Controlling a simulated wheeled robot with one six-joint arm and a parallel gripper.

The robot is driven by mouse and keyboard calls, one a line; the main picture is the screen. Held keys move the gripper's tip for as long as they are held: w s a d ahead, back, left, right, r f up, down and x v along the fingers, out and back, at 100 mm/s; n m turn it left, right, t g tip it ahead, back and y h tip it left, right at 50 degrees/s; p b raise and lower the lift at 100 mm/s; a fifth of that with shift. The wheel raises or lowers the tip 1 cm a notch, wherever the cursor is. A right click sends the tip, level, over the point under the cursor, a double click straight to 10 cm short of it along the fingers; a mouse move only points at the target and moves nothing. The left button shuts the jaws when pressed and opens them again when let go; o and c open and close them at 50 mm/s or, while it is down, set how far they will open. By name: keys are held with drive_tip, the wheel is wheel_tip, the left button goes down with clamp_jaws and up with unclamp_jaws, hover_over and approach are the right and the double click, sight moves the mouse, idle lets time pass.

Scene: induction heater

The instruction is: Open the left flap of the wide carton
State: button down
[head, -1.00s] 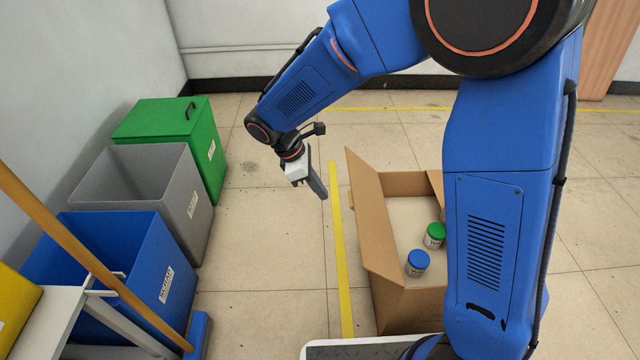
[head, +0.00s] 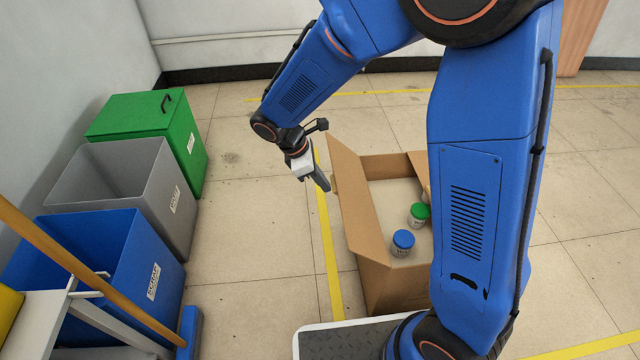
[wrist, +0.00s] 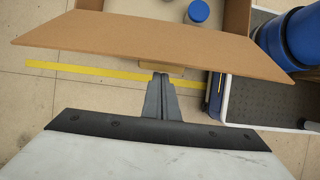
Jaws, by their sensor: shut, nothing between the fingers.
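The wide carton (head: 392,290) stands on the floor, with its right part hidden behind my arm. Its left flap (head: 353,200) stands up and leans outward from the left wall. In the wrist view the flap (wrist: 150,42) spans the upper part as a broad brown panel. My gripper (head: 322,184) is shut and empty, just left of the flap near its far half. In the wrist view the fingertips (wrist: 161,76) lie at the flap's lower edge; whether they touch it I cannot tell. A blue-lidded jar (head: 402,243) and a green-lidded jar (head: 418,215) stand inside the carton.
Green (head: 150,130), grey (head: 180,215) and blue (head: 165,290) bins line the left wall. A broom handle (head: 90,265) slants in front of the blue bin. Clear floor with a yellow line (head: 330,265) lies between bins and carton.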

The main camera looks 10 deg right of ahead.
sight(335, 180)
drive_tip(key=shift+d+r+y, duration=1.1)
drive_tip(key=shift+d+r, duration=0.2)
drive_tip(key=shift+r, duration=0.1)
drive_tip(key=shift+d+r, duration=0.7)
drive_tip(key=shift+d, duration=0.1)
